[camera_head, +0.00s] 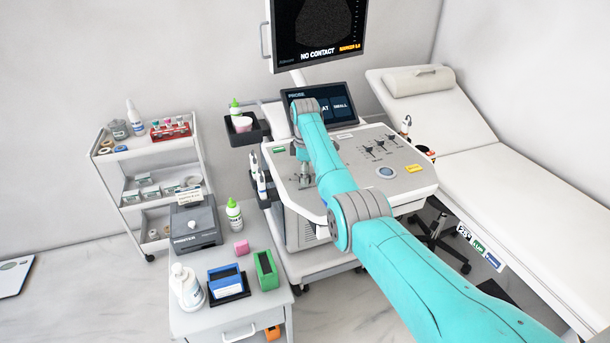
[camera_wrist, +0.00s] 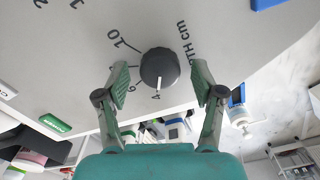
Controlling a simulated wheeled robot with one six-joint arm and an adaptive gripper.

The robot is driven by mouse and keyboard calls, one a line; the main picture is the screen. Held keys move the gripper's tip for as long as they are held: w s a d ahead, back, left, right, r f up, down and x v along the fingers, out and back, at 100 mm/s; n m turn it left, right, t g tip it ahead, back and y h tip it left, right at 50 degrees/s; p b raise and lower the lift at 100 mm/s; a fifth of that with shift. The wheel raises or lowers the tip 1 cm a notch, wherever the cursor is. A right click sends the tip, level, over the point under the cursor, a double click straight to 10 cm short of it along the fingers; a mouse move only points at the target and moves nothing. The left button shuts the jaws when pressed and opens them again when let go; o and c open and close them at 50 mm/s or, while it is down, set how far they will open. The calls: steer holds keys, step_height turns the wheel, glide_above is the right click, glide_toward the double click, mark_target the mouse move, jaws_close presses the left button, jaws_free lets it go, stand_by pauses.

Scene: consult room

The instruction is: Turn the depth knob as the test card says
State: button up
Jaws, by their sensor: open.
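In the wrist view, the dark round depth knob (camera_wrist: 160,68) sits on the pale console panel (camera_wrist: 225,30). Its white pointer line is at the printed 4. The numbers 6 and 10 and part of the word DEPTH with "cm" are printed around it. My gripper (camera_wrist: 160,76) is open, with one green-padded finger on each side of the knob and a visible gap to both. In the head view, my gripper (camera_head: 304,176) is at the console's left part and my arm hides the knob. A small white card with print too small to read (camera_head: 188,193) stands at the printer.
The monitor (camera_head: 318,30) reads "NO CONTACT". A touch screen (camera_head: 338,106) and several sliders (camera_head: 378,147) are on the console. Probes (camera_head: 257,172) hang at its left side. A side table (camera_head: 207,322) holds bottles and boxes. An exam bed (camera_head: 500,180) stands at right.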

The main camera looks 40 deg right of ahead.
steer(key=shift+f, duration=0.1)
steer(key=c, duration=1.1)
steer(key=shift+c, duration=0.2)
steer(key=m, duration=0.7)
steer(key=shift+m, duration=0.3)
steer(key=m, duration=0.4)
steer(key=shift+m, duration=2)
